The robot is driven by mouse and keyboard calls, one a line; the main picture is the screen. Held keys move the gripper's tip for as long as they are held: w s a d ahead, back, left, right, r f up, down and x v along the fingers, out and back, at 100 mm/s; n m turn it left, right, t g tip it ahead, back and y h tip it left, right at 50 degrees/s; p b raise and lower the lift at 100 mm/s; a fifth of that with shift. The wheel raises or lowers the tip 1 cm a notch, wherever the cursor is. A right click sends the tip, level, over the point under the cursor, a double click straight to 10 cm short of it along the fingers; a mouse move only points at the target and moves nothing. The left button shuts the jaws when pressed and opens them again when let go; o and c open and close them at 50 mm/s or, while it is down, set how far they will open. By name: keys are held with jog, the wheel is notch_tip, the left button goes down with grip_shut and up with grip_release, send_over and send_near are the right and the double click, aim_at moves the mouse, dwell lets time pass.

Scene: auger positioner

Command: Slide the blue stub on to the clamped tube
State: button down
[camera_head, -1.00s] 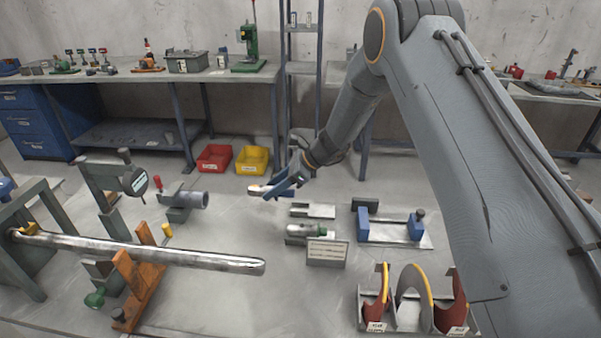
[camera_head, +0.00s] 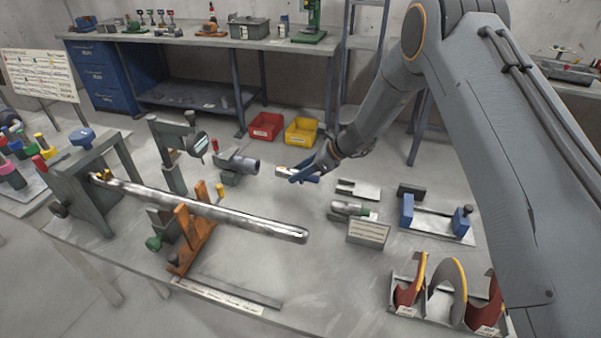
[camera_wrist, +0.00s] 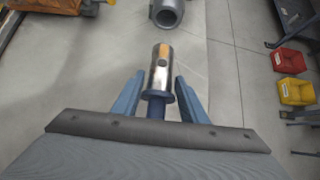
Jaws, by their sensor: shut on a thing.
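The stub (camera_wrist: 161,68) is a bright metal cylinder with a blue collar and a small hole in its side. My gripper (camera_wrist: 159,78) is shut on its blue end, and the metal end points away from the wrist. In the head view my gripper (camera_head: 305,172) holds it in the air above the bench, behind the free end of the clamped tube. The clamped tube (camera_head: 220,211) is long and steel, lying in the orange support (camera_head: 190,235) with its left end at the grey stand (camera_head: 95,180). The stub and tube are apart.
A short grey tube (camera_head: 240,162) in a holder stands just left of the stub; it also shows in the wrist view (camera_wrist: 167,13). A dial gauge (camera_head: 198,145) stands behind the clamped tube.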

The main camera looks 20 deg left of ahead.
aim_at(283, 168)
jog(key=shift+w+a+r+b, duration=0.1)
jog(key=shift+a+b, duration=0.4)
jog(key=shift+a, duration=0.95)
jog(key=shift+w+a+b, duration=0.1)
jog(key=shift+a+b, duration=0.35)
jog(key=shift+a, duration=0.95)
jog(key=shift+a+b, duration=1.6)
jog(key=shift+a, duration=1.6)
dwell(0.7)
jog(key=c, duration=1)
grip_release()
jog(key=shift+r, duration=0.1)
jog(key=shift+c, duration=0.2)
jog(key=shift+o, duration=0.2)
jog(key=shift+d+f, duration=0.1)
jog(key=shift+f, duration=0.1)
jog(key=shift+b+v, duration=0.95)
jog(key=shift+v, duration=2.95)
